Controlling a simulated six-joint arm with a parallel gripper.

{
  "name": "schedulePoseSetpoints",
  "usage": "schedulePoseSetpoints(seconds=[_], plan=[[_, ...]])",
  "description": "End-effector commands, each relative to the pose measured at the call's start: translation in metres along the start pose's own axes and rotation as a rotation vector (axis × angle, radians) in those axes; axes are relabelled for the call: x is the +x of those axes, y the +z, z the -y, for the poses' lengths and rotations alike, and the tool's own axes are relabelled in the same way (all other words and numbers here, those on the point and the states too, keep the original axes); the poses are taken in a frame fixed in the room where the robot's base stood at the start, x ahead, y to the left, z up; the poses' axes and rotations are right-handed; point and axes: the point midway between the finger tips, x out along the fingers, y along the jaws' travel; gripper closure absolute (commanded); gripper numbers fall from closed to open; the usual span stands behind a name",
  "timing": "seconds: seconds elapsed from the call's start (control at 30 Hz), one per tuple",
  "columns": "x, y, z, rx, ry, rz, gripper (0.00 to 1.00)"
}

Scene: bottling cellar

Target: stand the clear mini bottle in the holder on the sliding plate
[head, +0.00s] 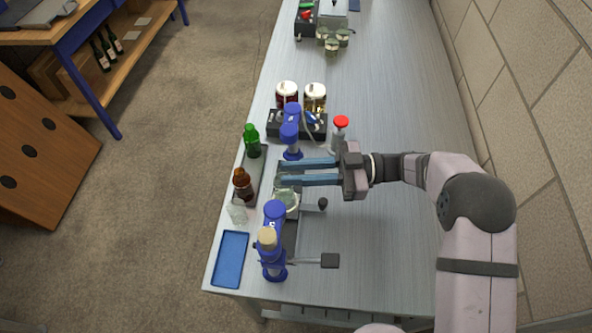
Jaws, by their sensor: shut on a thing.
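My gripper (279,172) reaches in from the right, its two blue-grey fingers apart by a narrow gap. It is shut on what looks like the clear mini bottle (284,190), a pale see-through shape at and just below the fingertips. Its outline is hard to make out against the pale round holder (290,209) under it, and I cannot tell whether they touch. The holder is on the dark sliding plate (289,232), between two blue clamp-like parts. Another clear bottle-shaped piece (237,212) stands left of the plate.
A blue tray (230,260) lies at the front left. Two jars (315,97) and a red-topped bottle (340,135) stand behind the fingers. The bench's right side is free.

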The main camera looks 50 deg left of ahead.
Motion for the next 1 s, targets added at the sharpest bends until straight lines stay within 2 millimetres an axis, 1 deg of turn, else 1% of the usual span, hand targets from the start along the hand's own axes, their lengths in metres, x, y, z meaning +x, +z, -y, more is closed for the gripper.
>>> schedulePoseSetpoints(seconds=[0.27,0.8,1.0], plan=[[0.0,0.002,0.0,-0.001,0.0,-0.001,1.0],[0.0,0.015,0.0,-0.001,0.0,-0.001,1.0],[0.0,0.016,0.0,-0.001,0.0,-0.001,1.0]])
